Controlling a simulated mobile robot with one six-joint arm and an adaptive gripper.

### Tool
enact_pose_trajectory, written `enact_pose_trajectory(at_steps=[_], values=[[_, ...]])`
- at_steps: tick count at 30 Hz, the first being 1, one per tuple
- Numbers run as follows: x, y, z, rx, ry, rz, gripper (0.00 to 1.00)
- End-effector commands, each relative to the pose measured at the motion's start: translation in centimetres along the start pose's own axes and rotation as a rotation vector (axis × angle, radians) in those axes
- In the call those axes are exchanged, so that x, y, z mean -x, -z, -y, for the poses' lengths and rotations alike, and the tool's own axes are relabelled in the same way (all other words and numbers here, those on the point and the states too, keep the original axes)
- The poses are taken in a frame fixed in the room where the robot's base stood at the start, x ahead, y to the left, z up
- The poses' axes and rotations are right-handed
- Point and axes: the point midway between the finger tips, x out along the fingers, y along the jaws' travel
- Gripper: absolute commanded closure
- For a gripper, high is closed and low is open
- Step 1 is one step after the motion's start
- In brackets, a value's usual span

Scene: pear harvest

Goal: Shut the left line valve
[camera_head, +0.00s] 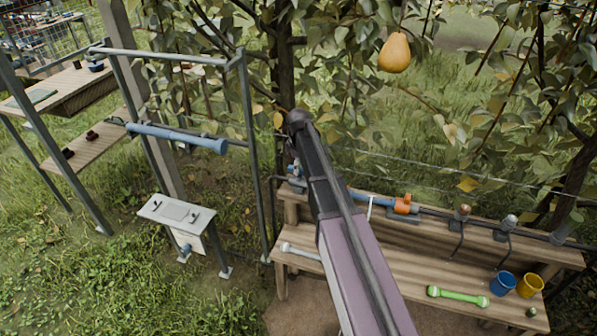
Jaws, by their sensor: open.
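A dark line runs along the back of the wooden bench. An orange fitting (405,204) sits on it right of my arm, with a blue piece reaching left behind the arm. A small blue-grey fitting (296,181) shows at the bench's left end, partly covered by my arm. I cannot tell which of these is the left line valve, nor whether it is open or shut. My arm rises from the bottom across the middle, its dark joint above the bench. My gripper is not visible.
The bench (375,262) holds two upright taps (460,214), a green dumbbell-shaped tool (458,297), a blue cup (503,284) and a yellow cup (530,286). A pear (395,53) hangs above. A metal frame (250,160) and small stand (177,213) are left.

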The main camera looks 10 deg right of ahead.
Motion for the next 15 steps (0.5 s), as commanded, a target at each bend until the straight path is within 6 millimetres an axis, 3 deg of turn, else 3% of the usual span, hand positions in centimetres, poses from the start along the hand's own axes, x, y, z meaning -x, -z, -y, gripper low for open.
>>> enact_pose_trajectory(at_steps=[15], values=[[-0.57, 0.02, 0.01, 0.000, 0.000, 0.000, 0.34]])
